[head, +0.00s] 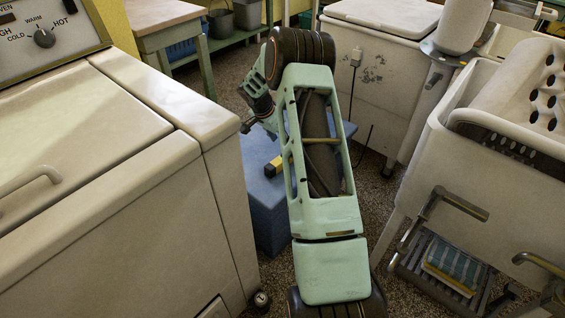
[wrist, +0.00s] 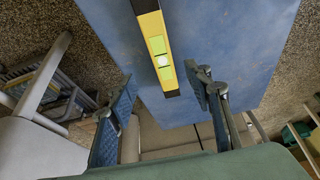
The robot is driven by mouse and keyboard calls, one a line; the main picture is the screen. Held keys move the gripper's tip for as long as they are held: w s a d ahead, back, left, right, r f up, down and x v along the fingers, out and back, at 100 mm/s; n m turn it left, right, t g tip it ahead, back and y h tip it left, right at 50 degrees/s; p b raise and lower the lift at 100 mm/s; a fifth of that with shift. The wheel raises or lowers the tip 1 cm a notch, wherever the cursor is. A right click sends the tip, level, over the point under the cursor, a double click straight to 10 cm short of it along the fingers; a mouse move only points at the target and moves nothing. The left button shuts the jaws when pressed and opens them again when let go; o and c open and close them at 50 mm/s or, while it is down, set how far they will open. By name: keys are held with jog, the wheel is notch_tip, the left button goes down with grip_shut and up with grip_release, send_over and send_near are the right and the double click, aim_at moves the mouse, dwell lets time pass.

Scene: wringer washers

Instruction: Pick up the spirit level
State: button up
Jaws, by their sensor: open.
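The spirit level (wrist: 153,35) is a yellow bar with a dark end and a bright green vial window. It lies flat on a blue block-like surface (wrist: 230,30) in the wrist view, and its upper end runs out of the frame. In the head view a short yellow and black piece of the level (head: 274,168) shows on the blue block (head: 262,205), the rest hidden behind my arm. My gripper (wrist: 162,80) is open and empty. In the wrist view the level's near end lies between the lines of its two fingers, with no contact visible.
A cream washer (head: 165,185) stands close on the left of the blue block. A white tub (head: 490,170) with metal fittings stands on the right, over a slatted shelf (head: 440,268). A white cabinet (head: 370,75) stands behind. Speckled floor shows between them.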

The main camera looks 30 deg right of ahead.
jog(key=b+x, duration=0.1)
jog(key=x, duration=0.5)
jog(key=shift+s, duration=0.15)
jog(key=shift+w+b+x, duration=0.15)
jog(key=shift+b+x, duration=0.4)
jog(key=shift+x, duration=0.8)
jog(key=shift+w+b+x, duration=0.1)
jog(key=shift+b+x, duration=0.45)
jog(key=shift+x, duration=0.8)
jog(key=shift+d+r, duration=0.1)
jog(key=c, duration=1.2)
grip_shut()
jog(key=shift+r, duration=0.1)
